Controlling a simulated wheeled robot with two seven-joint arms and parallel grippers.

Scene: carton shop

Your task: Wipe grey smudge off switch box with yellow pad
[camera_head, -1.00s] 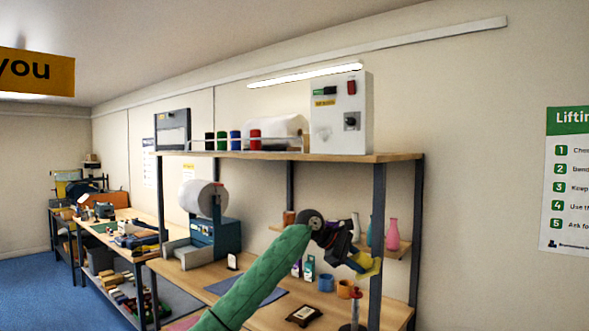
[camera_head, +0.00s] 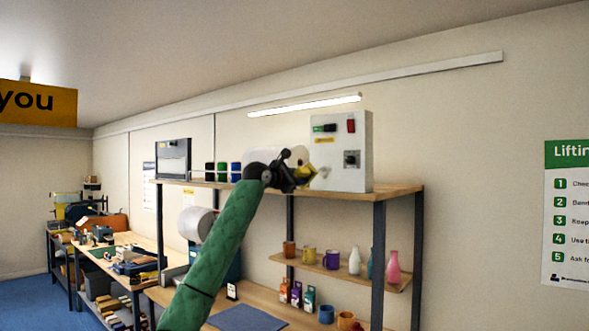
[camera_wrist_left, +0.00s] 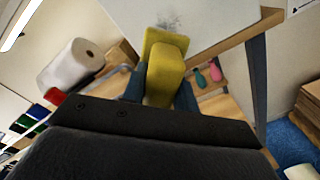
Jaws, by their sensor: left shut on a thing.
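The switch box (camera_head: 341,150) is a pale grey box standing on the top shelf. Its front carries a green switch, a red switch, a yellow label and a dark knob. In the left wrist view its pale face (camera_wrist_left: 215,15) shows at the top, with a grey smudge (camera_wrist_left: 171,22) on it just beyond the pad. My left gripper (camera_head: 296,174) is shut on the yellow pad (camera_head: 308,173), close to the lower left of the box front. The yellow pad also shows in the left wrist view (camera_wrist_left: 165,70), at the box face; I cannot tell whether it touches. My right gripper is out of view.
The top shelf (camera_head: 395,188) also bears a white roll (camera_wrist_left: 75,65) and several coloured spools (camera_head: 222,172) left of the box. Mugs and bottles (camera_head: 392,268) stand on a lower shelf. A shelf post (camera_head: 378,260) rises at the right.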

